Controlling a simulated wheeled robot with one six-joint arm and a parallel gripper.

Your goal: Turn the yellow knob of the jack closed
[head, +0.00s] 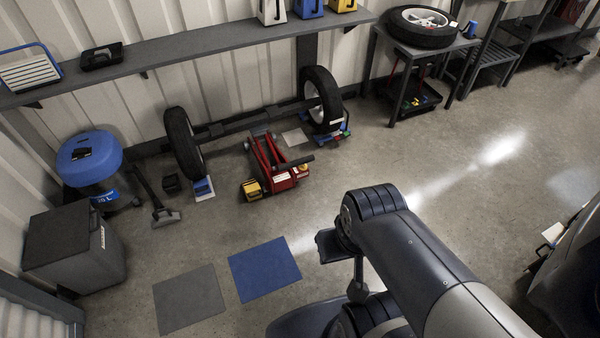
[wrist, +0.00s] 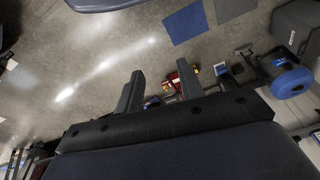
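The red jack (head: 272,163) stands on the floor in front of an axle with two wheels. A yellow and black block-like thing (head: 251,189) is at its front left; I cannot tell whether this is the knob or a separate object. No knob is clearly made out at this size. In the wrist view the jack (wrist: 183,77) is small and far off, partly hidden behind the right finger. My gripper (wrist: 159,67) is open and empty, with a wide gap between its two fingers. It is well away from the jack.
The axle (head: 245,122) with its wheels lies behind the jack. Blue (head: 264,269) and grey (head: 189,299) mats lie flat in front. The floor right of the jack is clear.

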